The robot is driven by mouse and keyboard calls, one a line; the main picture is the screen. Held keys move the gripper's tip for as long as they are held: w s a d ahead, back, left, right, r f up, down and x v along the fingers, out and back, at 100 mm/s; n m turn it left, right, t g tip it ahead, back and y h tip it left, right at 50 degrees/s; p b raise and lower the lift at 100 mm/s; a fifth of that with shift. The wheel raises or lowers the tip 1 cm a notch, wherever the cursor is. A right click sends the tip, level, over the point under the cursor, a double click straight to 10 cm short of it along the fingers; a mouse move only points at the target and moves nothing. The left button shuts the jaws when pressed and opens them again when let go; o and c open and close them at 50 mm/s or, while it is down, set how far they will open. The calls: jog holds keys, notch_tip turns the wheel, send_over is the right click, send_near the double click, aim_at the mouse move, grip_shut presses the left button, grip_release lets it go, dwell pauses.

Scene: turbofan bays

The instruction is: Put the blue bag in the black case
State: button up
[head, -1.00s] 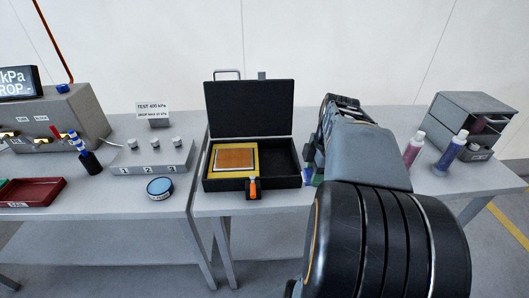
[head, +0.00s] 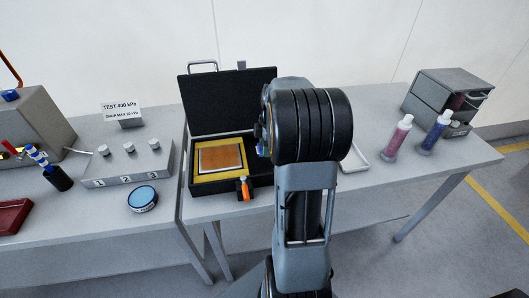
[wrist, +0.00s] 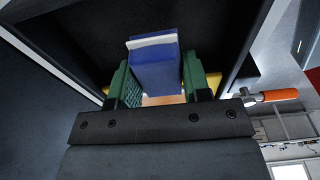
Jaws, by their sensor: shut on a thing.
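The black case (head: 228,102) stands open on the right table, its lid raised at the back. Its left part holds a yellow-framed orange panel (head: 221,158); my arm hides much of its right part in the head view. In the wrist view, the blue bag (wrist: 155,66), with a white top edge, is between the green finger pads of my gripper (wrist: 160,82), which is shut on it. The case's dark interior (wrist: 90,35) surrounds the bag in that view. In the head view the gripper is mostly hidden behind my arm, over the case's right side; I cannot tell its height.
An orange-handled item (head: 244,188) is at the case's front edge. A white tray (head: 356,158) lies right of my arm. Pink (head: 398,135) and blue (head: 435,133) bottles stand beside a grey drawer box (head: 447,95). A numbered block (head: 128,162) is on the left table.

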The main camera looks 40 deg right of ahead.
aim_at(265, 159)
jog(key=shift+w+d+f, duration=0.1)
jog(key=shift+w+f, duration=0.7)
jog(key=shift+f, duration=1.7)
jog(key=shift+f, duration=0.2)
jog(key=o, duration=0.9)
jog(key=shift+r, duration=0.15)
